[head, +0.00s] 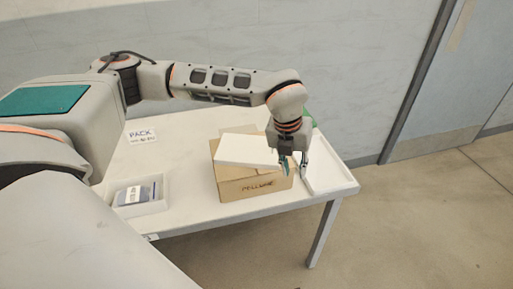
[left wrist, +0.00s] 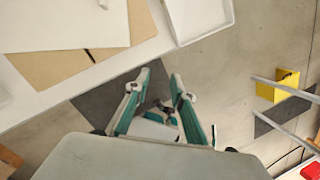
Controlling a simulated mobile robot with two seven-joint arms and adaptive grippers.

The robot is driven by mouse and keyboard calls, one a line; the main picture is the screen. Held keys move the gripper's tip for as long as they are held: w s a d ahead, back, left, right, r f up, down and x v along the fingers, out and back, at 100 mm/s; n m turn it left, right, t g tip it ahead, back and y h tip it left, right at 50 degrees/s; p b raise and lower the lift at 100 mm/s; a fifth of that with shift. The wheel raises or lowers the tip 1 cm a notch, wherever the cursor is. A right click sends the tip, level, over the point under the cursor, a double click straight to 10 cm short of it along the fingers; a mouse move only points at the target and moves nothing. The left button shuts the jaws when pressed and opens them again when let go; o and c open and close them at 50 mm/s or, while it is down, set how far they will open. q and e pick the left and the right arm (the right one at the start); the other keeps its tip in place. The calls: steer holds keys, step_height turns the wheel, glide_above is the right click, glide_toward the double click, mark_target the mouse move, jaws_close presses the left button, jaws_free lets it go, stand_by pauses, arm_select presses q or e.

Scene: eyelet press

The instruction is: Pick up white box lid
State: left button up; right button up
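The white box lid (head: 243,150) lies flat-looking on top of a brown cardboard box (head: 250,187) on the white table. In the left wrist view the white lid (left wrist: 65,22) is at the upper left, over brown cardboard (left wrist: 50,66). My left gripper (head: 294,170) hangs at the right end of the lid and box. In the left wrist view its two green-and-grey fingers (left wrist: 159,80) are apart, with only floor visible between them. I cannot tell whether a finger touches the box. My right gripper is not in view.
A shallow white tray (head: 335,183) is at the table's right end. A small white tray (head: 163,203) with dark labelled items stands at the left front. A PACK sign (head: 141,134) is behind it. In the left wrist view a yellow object (left wrist: 277,87) stands beyond the table.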

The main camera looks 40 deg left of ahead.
arm_select(q)
steer(key=w+a+r+n+t+y, duration=0.25)
steer(key=w+a+r, duration=0.2)
steer(key=a, duration=0.55)
steer(key=shift+g+y, duration=0.35)
steer(key=shift+g, duration=0.1)
steer(key=p+x, duration=0.1)
steer(key=x, duration=0.5)
steer(key=shift+w+f, duration=0.2)
steer(key=shift+w, duration=0.1)
steer(key=shift+c, duration=0.5)
jaws_close()
